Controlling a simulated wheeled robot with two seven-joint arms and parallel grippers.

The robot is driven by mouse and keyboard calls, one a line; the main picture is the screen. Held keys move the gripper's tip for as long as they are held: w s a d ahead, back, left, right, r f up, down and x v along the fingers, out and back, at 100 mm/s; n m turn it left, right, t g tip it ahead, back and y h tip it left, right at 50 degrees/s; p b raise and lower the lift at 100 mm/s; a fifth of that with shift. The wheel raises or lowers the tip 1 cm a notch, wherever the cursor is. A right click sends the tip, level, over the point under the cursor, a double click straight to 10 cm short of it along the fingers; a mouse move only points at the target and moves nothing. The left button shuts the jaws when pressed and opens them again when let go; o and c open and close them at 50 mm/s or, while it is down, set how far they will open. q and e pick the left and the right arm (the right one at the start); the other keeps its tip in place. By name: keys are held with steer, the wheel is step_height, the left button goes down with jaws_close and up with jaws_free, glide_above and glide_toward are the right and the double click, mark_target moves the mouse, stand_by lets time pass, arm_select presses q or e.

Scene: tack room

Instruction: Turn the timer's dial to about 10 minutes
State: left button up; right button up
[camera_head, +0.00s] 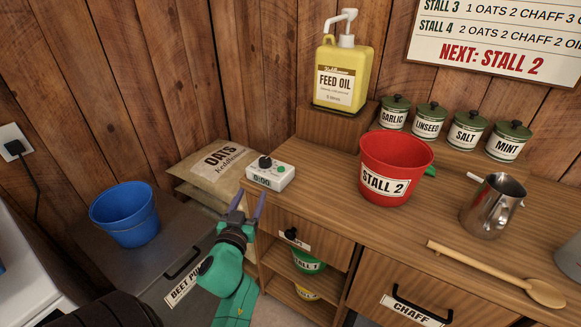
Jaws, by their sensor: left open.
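The timer (270,177) is a small white box on the left end of the wooden counter. It has a black dial (265,162) and a green button (281,168) on top, and its front display appears to read 0:00. My left gripper (248,203), on a green arm, is open and empty. Its two purple-grey fingers point up toward the timer, just in front of and below it in the picture, apart from the dial. My right gripper is not in view.
An oats sack (215,168) lies left of the timer. A red Stall 2 bucket (393,165), a metal jug (490,208) and a wooden spoon (500,274) stand or lie on the counter (330,180) to the right. A feed oil bottle (338,75) stands on a block behind.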

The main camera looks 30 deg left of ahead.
mark_target(263, 165)
arm_select(q)
steer(key=x, duration=1.4)
steer(key=shift+w+a+r+p, duration=0.1)
steer(key=shift+w+p, duration=0.15)
steer(key=shift+p, duration=0.1)
jaws_close()
